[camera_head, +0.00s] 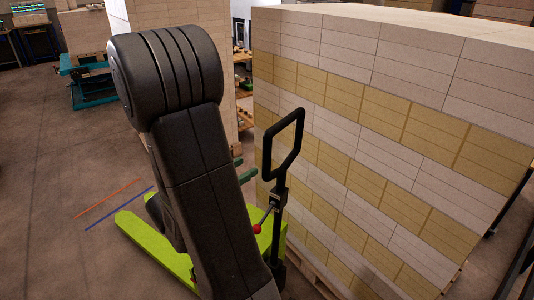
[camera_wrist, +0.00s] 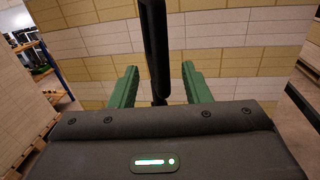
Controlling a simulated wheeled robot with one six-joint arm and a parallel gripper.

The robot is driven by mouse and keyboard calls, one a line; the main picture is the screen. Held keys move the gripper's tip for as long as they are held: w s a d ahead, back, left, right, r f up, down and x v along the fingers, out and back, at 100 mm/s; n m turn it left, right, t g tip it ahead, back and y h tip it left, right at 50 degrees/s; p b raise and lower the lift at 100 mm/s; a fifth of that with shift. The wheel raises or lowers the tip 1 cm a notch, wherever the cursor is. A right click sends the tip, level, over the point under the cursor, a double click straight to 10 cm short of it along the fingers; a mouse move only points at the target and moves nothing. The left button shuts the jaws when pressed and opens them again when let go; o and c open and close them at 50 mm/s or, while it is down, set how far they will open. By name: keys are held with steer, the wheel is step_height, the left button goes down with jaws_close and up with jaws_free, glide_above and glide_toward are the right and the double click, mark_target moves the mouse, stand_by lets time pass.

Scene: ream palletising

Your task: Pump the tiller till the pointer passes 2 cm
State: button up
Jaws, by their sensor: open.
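The black tiller (camera_head: 281,192) stands nearly upright, with a loop handle on top and a red knob (camera_head: 257,229) on a lever lower down. It belongs to a lime-green pallet truck (camera_head: 160,246), partly hidden behind my arm. My gripper (camera_wrist: 160,78) is open, its green fingers on either side of the tiller's dark bar (camera_wrist: 154,35) in the wrist view. I cannot tell whether the bar is fully between the fingers or just past their tips. In the head view the fingers show partly, left of the tiller below its loop. I cannot make out a pointer or scale.
A tall stack of white and tan reams (camera_head: 390,120) on a pallet stands close behind and right of the tiller. A red line (camera_head: 107,197) and a blue line (camera_head: 118,207) mark the floor at left. Open floor lies left; a teal lift table (camera_head: 88,80) stands farther back.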

mark_target(264, 158)
steer(key=shift+p+x, duration=1)
steer(key=shift+x, duration=3.65)
steer(key=shift+d, duration=0.1)
jaws_close()
